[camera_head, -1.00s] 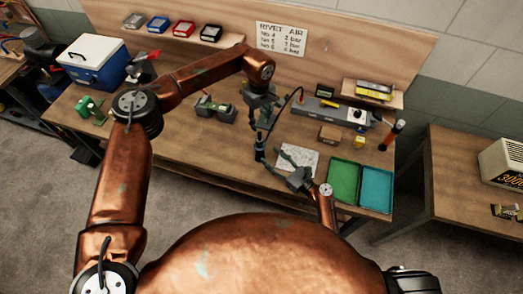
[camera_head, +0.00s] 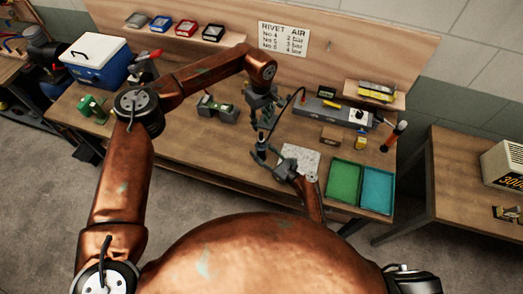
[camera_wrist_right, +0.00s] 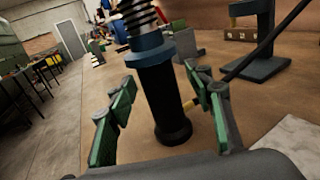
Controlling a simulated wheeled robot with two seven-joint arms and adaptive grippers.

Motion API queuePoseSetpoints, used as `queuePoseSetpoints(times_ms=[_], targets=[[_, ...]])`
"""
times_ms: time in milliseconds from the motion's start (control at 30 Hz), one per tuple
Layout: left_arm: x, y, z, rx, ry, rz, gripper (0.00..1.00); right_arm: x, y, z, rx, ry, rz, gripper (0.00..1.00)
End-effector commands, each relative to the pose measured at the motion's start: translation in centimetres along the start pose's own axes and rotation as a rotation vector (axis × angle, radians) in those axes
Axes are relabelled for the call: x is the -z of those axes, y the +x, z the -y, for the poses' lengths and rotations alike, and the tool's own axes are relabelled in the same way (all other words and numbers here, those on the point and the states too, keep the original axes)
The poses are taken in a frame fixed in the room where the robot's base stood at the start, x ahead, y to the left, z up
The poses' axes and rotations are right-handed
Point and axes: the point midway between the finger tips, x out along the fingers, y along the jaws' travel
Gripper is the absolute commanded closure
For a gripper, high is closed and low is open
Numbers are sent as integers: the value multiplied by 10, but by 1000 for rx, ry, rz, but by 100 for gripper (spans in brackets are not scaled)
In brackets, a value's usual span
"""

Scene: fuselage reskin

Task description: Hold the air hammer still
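The air hammer (camera_wrist_right: 158,85) is a dark upright cylinder with a blue collar and a spring above it, in the right wrist view. In the head view it is small and dark (camera_head: 262,146), below my left gripper (camera_head: 265,112). My left gripper appears shut on its upper part, though the fingertips are too small to see clearly. My right gripper (camera_head: 272,162) is beside the hammer's lower part. In the right wrist view its green-padded fingers (camera_wrist_right: 163,118) are open on either side of the black body, with gaps showing. The hammer's top is cut off there.
A pale speckled sheet (camera_head: 301,157) lies on the workbench beside a green tray (camera_head: 343,182) and a teal tray (camera_head: 377,190). A dark hose (camera_head: 291,103) arcs down near the hammer. A grey stand (camera_wrist_right: 262,55) is behind the right gripper. Bare bench lies left.

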Motion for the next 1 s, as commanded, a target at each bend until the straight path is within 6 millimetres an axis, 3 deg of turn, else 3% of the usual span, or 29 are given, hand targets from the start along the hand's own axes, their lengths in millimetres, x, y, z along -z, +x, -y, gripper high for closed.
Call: queuePoseSetpoints(times_ms=[667, 1000], targets=[[0, 0, 0, 0, 0, 0, 71, 0, 0, 0, 1, 0, 0, 99], [0, 0, 0, 0, 0, 0, 71, 0, 0, 0, 1, 0, 0, 100]])
